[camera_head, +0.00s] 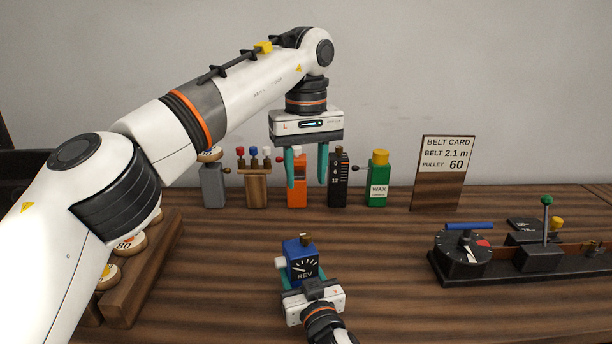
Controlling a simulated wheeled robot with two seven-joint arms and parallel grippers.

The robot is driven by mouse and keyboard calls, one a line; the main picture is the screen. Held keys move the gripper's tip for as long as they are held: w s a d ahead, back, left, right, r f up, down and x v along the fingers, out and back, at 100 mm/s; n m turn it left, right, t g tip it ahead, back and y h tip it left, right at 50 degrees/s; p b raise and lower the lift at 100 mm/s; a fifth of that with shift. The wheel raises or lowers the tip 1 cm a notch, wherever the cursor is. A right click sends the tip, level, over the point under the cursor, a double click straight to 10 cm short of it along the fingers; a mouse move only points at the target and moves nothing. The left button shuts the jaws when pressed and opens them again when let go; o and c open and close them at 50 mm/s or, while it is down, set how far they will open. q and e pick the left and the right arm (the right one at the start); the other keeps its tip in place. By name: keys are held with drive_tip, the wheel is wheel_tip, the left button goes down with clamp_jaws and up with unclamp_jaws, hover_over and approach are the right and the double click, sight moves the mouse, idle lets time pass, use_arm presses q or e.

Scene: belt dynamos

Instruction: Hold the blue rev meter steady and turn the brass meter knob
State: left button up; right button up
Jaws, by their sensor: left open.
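The blue rev meter (301,262) is in the lower middle of the head view, its dial marked REV facing me. The brass meter knob (306,239) sits on its top. My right gripper (304,277) comes from the bottom edge, its teal fingers on both sides of the meter, seemingly gripping it. I cannot tell whether the meter rests on the table or is lifted. My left gripper (307,178) points down, open and empty, above and behind the meter, apart from the knob. Its fingers overlap the orange block in the picture.
Along the wall stand a grey block (214,186), wooden stand (256,188), orange block (297,195), black block (338,182), green WAX container (378,180) and belt card (442,173). A black dial device (462,250) is at right, a wooden rack (145,268) at left.

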drive_tip(key=shift+f, duration=0.15)
drive_tip(key=o, duration=1.4)
drive_tip(key=shift+o, duration=0.2)
